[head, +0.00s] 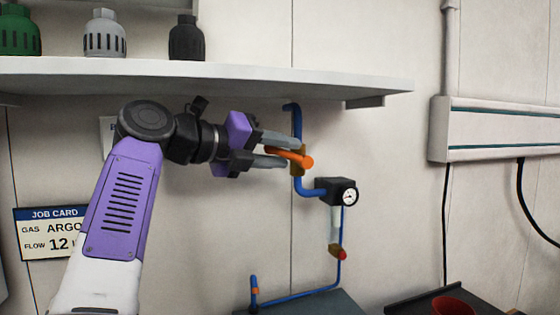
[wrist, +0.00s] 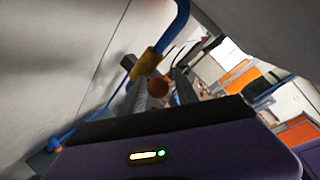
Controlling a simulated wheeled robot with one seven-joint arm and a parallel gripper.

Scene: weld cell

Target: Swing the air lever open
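The air lever (head: 291,155) is an orange handle with a round end, set at a brass valve body (head: 297,170) on the blue air pipe (head: 297,120). It lies roughly crosswise to the upright pipe. My gripper (head: 292,152) is at the lever from the left, with its two grey fingers apart, one above and one below the handle. In the wrist view the lever's orange round end (wrist: 157,87) shows between the fingers, near the brass body (wrist: 146,66). Contact between fingers and lever cannot be made out.
A white shelf (head: 230,72) with several canisters overhangs my arm closely. A black regulator with a gauge (head: 342,191) sits right of and below the valve. A job card (head: 50,233) hangs at left. A red bowl (head: 453,306) is low at right.

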